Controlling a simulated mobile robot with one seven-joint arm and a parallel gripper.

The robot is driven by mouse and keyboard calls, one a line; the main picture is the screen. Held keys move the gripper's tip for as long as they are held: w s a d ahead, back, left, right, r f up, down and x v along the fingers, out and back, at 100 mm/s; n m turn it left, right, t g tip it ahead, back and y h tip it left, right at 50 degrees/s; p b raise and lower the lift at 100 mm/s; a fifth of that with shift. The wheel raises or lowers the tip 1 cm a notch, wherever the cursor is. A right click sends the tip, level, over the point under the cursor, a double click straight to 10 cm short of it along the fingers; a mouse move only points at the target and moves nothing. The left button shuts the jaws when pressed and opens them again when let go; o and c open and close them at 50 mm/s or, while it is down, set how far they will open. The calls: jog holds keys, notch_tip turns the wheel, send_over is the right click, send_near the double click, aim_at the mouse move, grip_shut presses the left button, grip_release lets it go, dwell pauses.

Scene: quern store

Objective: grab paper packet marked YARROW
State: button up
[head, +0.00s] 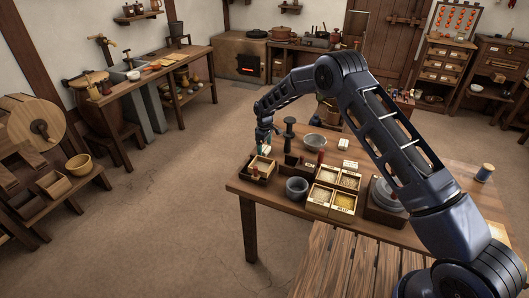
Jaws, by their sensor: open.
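No lettering is legible at this size, so I cannot tell which thing is the paper packet marked YARROW. Small whitish pieces (349,165) that could be paper packets lie on the wooden table (398,147), behind the open boxes. My gripper (265,150) points down over the table's left end, above a dark wooden tray (250,176) with pale contents. It is open, with no held object to be seen. The fingertips are small and partly merge with the things behind them.
Several open boxes (320,194) with pale and yellow contents stand mid-table. Around them are a grey bowl (297,188), another bowl (314,142), a dark stand (289,136) and a round grey stone (386,194). A thread spool (484,172) stands far right.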

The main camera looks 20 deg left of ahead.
jog(key=shift+f, duration=0.9)
jog(key=c, duration=1.1)
jog(key=shift+o, duration=0.2)
